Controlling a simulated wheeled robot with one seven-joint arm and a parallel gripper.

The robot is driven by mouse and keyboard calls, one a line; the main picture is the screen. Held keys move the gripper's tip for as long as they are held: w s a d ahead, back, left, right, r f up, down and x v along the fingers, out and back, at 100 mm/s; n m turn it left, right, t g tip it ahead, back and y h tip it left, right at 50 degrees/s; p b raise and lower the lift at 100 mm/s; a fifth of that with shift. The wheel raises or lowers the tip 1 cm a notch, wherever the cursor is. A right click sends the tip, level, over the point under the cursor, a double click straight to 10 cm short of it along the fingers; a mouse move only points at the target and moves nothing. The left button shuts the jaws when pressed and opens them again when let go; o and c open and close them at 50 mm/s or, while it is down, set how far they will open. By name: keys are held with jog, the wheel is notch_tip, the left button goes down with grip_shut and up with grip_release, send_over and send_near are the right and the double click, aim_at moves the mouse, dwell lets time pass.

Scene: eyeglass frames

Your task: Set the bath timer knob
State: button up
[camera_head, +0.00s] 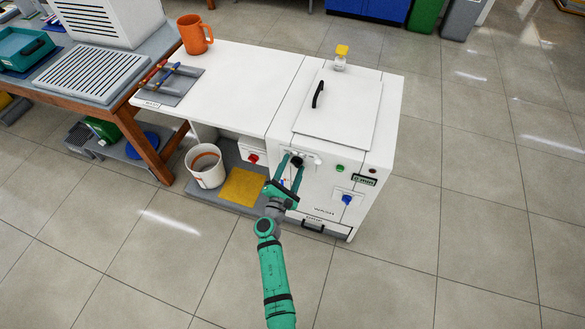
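A white washing unit (386,115) with a lid on top stands in the middle. Its front has a round black knob (297,161) at the upper left, which may be the bath timer knob; its marks are too small to read. My gripper (294,163) is in front of this panel, its two teal fingers spread apart, with the black knob at their tips. I cannot tell whether the fingers touch it. A blue knob (347,199) sits lower right on the same front.
The front also has a green button (340,168), a small display (364,180) and a low drawer handle (313,227). A red knob (252,158), a white bucket (205,166) and a yellow cloth (243,187) are to the left. Floor in front is clear.

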jog(key=v, duration=1)
jog(key=shift+s, duration=0.4)
jog(key=shift+a, duration=0.1)
